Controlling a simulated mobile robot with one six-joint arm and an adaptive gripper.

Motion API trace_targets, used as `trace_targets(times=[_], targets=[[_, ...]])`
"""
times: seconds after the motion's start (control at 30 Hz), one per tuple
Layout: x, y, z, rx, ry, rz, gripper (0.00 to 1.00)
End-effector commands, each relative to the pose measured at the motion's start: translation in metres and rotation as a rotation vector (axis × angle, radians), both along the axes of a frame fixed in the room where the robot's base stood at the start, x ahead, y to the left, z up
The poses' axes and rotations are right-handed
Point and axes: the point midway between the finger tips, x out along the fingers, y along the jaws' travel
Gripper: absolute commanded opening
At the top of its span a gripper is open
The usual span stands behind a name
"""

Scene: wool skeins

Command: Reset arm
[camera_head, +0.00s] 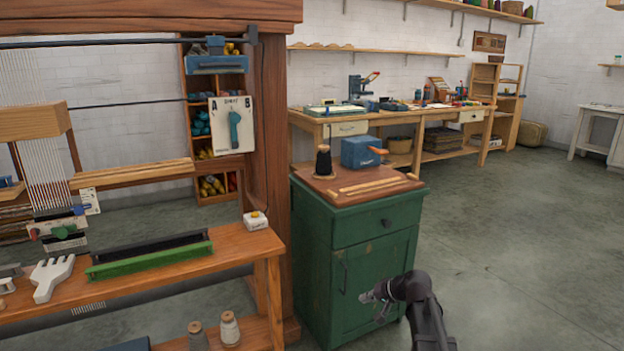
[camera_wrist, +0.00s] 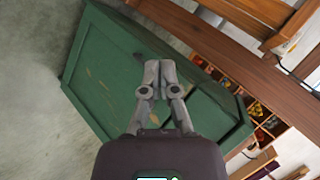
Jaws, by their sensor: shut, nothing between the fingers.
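My gripper (camera_head: 374,297) is at the lower middle of the head view, in front of the green cabinet's door. In the wrist view my gripper (camera_wrist: 159,66) shows its two fingers together, with nothing held between them. The green cabinet (camera_head: 340,262) stands on the floor beside the loom post. The cabinet (camera_wrist: 108,70) fills much of the wrist view behind the fingers, tilted in the picture. My arm reaches in from the bottom edge of the head view.
A wooden bench (camera_head: 150,272) with a green-and-black bar (camera_head: 150,255) and a white button box (camera_head: 255,220) stands left. On the cabinet top are a dark cone (camera_head: 323,162) and a blue box (camera_head: 360,152). Open floor (camera_head: 520,250) lies right. A workbench (camera_head: 420,118) stands behind.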

Motion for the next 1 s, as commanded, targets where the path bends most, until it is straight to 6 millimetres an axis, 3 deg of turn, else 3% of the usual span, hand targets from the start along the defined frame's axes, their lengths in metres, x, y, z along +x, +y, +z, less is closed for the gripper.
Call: trace_targets(times=[0.03,0.1,0.4,0.8,0.9,1.0], targets=[[-0.024,0.008,-0.007,-0.056,0.030,0.035,0.00],[-0.048,0.012,-0.018,-0.138,0.076,0.080,0.00],[-0.145,0.010,-0.048,-0.464,0.263,0.223,0.00],[-0.211,-0.007,-0.055,-0.705,0.405,0.290,0.00],[-0.223,-0.011,-0.053,-0.751,0.431,0.299,0.00],[-0.219,-0.011,-0.041,-0.746,0.428,0.297,0.00]])
